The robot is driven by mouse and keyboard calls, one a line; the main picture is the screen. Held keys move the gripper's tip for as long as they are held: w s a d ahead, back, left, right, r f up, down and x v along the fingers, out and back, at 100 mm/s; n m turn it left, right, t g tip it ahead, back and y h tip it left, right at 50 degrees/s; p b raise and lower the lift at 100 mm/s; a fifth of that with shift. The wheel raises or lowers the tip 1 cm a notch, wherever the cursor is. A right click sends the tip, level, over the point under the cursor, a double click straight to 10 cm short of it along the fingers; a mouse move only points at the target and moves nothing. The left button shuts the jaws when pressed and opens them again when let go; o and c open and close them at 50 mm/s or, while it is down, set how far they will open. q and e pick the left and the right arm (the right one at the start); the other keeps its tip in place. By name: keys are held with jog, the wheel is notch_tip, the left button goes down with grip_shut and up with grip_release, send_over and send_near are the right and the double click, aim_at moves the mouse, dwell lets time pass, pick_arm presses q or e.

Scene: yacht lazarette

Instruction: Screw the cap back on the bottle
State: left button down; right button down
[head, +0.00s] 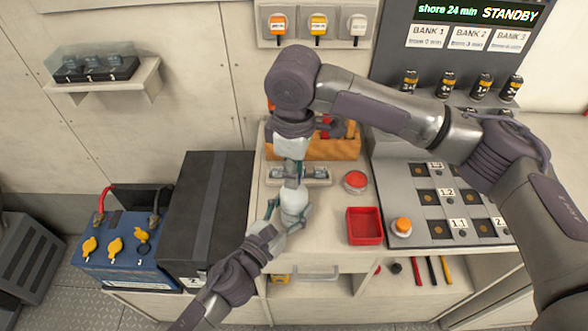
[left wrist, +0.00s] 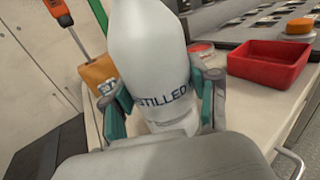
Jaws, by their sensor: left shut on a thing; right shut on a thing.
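The white bottle (head: 296,198) stands upright above the counter front; in the left wrist view the bottle (left wrist: 150,50) shows lettering reading "TILLED". My left gripper (head: 288,212) is shut around its body, with one finger on each side in the left wrist view (left wrist: 163,103). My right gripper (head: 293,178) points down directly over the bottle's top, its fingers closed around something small. This is most likely the cap, but the fingers hide it and the bottle's neck, so I cannot tell whether cap and neck touch. The bottle's top lies outside the left wrist view.
An orange tool holder (head: 343,148) stands behind. A black box (head: 206,215) and a blue battery (head: 122,250) are at left. A panel (head: 440,215) with an orange knob (head: 402,226) lies at right.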

jog(key=m, duration=0.5)
jog(key=shift+m, duration=0.4)
jog(key=c, duration=0.9)
grip_release()
jog(key=shift+r, duration=0.1)
notch_tip(320, 180, up, 12)
jog(key=shift+f, duration=0.1)
pick_arm(q)
jog(key=shift+c, duration=1.1)
grip_release()
jog(key=shift+s, duration=0.1)
